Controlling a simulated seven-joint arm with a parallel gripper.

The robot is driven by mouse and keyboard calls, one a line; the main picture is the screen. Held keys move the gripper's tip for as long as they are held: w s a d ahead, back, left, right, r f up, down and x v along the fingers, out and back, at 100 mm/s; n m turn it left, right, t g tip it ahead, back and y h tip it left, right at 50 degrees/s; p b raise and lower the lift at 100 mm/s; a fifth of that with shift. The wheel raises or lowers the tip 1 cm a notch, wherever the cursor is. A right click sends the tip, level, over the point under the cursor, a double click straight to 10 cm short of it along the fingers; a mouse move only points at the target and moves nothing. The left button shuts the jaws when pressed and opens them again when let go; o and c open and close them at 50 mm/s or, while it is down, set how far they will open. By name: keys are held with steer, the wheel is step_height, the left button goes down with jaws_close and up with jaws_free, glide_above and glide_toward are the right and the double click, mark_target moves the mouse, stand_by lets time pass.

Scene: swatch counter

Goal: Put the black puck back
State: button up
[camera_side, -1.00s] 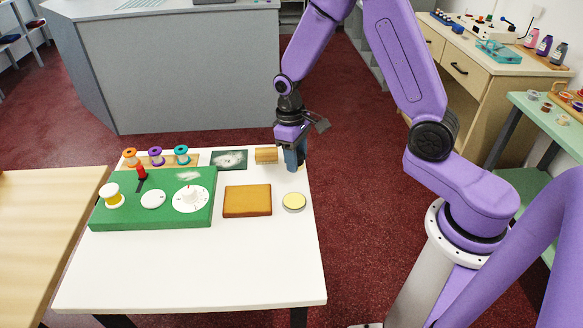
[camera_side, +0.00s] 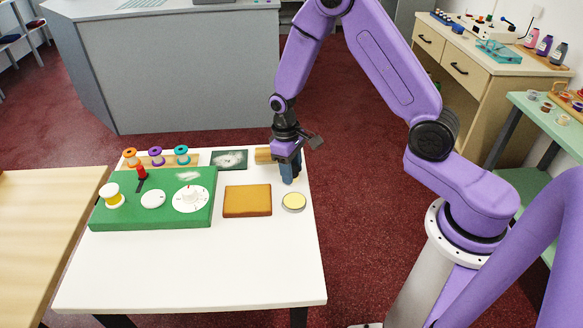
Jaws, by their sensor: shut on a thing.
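My gripper (camera_side: 291,180) points down over the right part of the white table, behind a round pale-yellow disc (camera_side: 293,202) and in front of a wooden block (camera_side: 263,155). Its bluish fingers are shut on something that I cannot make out. No black puck can be told apart in this view; the gripper may be hiding it. I cannot tell whether the fingers touch the tabletop.
A green board (camera_side: 150,215) with a white spool, white discs and a red peg stands at the left. Behind it are colored spools (camera_side: 156,156) and a dark chalky panel (camera_side: 229,159). A brown pad (camera_side: 247,200) lies mid-table. The front of the white table (camera_side: 190,270) is clear.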

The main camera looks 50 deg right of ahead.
steer(key=o, duration=1)
step_height(320, 180, up, 12)
steer(key=w, duration=0.1)
steer(key=s+a+r+n+t, duration=0.1)
steer(key=s+a+r+n, duration=0.15)
steer(key=s, duration=0.25)
steer(key=s+a+r+n, duration=0.2)
steer(key=s+a, duration=0.1)
steer(key=s, duration=0.3)
steer(key=s+n, duration=0.1)
steer(key=s, duration=0.4)
steer(key=s+d+r+n, duration=0.1)
steer(key=s+n, duration=0.1)
steer(key=s, duration=0.4)
steer(key=s+r+n, duration=0.1)
steer(key=s+n, duration=0.1)
steer(key=s, duration=0.3)
steer(key=shift+s+d+r+n+t+y, duration=0.15)
steer(key=shift+s+d+n+t+y, duration=0.15)
steer(key=shift+s, duration=0.1)
